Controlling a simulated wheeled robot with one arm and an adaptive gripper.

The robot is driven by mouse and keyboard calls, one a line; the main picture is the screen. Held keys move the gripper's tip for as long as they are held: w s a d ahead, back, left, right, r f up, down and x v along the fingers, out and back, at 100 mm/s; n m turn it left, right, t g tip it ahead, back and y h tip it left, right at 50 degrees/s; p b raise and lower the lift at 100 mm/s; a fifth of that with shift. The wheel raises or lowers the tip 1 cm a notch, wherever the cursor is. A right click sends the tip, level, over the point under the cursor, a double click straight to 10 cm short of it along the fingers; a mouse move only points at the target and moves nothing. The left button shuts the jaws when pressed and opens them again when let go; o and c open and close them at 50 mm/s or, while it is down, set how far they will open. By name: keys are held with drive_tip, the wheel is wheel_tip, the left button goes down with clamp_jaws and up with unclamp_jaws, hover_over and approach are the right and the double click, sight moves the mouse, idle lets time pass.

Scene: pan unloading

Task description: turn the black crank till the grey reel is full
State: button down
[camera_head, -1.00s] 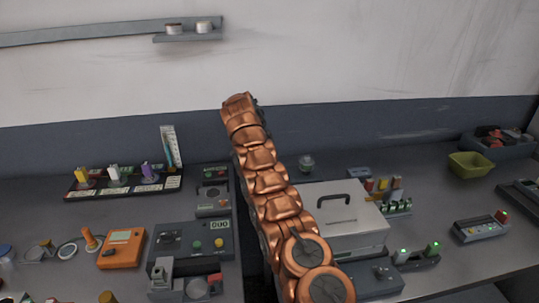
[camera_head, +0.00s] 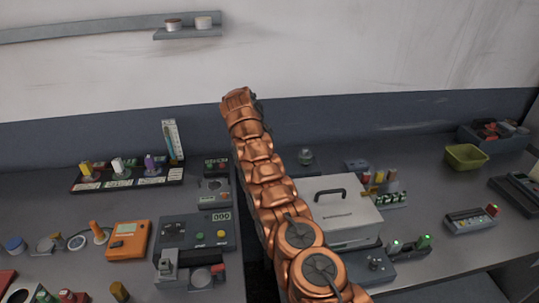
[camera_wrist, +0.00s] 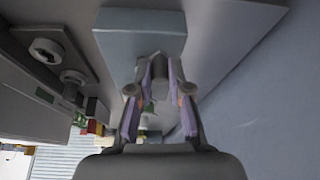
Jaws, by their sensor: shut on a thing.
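My gripper (camera_wrist: 160,78) shows in the wrist view, with purple-sided fingers closed on a small grey peg (camera_wrist: 160,90). The peg is in front of a grey block (camera_wrist: 140,40). I cannot tell whether this peg is part of the black crank. In the head view my copper arm reaches up the middle of the picture, and its far end hides the gripper. I cannot make out the black crank or the grey reel for sure in either view.
In the head view, a dark box with a "000" counter (camera_head: 222,217) and an orange device (camera_head: 128,240) stand left of my arm. A light case with a handle (camera_head: 345,215) stands close right. A yellow-green bin (camera_head: 466,157) is farther right. A wall shelf (camera_head: 188,34) holds two small cups.

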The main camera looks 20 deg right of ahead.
drive_tip(key=c, duration=1.1)
unclamp_jaws()
drive_tip(key=b, duration=0.2)
drive_tip(key=shift+a+f+b, duration=0.1)
drive_tip(key=shift+f+b, duration=0.25)
drive_tip(key=shift+b, duration=0.05)
drive_tip(key=n+b, duration=0.1)
drive_tip(key=b, duration=0.3)
drive_tip(key=n+t+b, duration=0.1)
drive_tip(key=b, duration=0.3)
drive_tip(key=shift+s+a+n, duration=0.15)
drive_tip(key=shift+s+n, duration=0.15)
drive_tip(key=shift+s, duration=0.05)
